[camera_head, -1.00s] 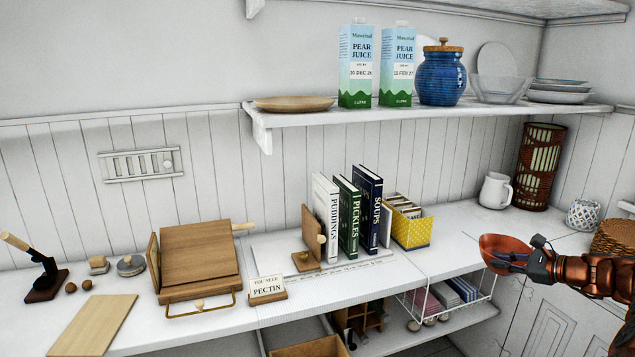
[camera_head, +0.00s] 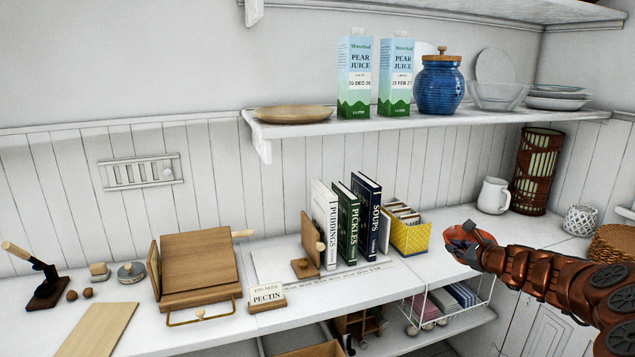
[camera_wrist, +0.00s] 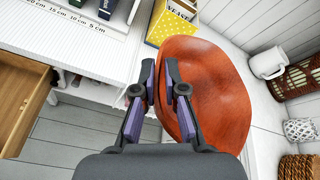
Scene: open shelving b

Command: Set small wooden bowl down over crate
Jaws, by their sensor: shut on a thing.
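The small wooden bowl (camera_head: 460,240) is reddish-brown and tilted, with its hollow turned partly to the side. My gripper (camera_head: 484,243) is shut on its rim and holds it at the right of the head view, in front of the counter's edge. In the wrist view the bowl (camera_wrist: 215,85) fills the right of centre, with my gripper's fingers (camera_wrist: 160,72) at its left rim.
The counter (camera_head: 340,290) carries books (camera_head: 345,222), a yellow card box (camera_head: 410,236), a pectin sign (camera_head: 266,296) and a white jug (camera_head: 493,196). A white wire basket (camera_head: 450,303) hangs below the counter near the bowl. The counter edge lies between bowl and box.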

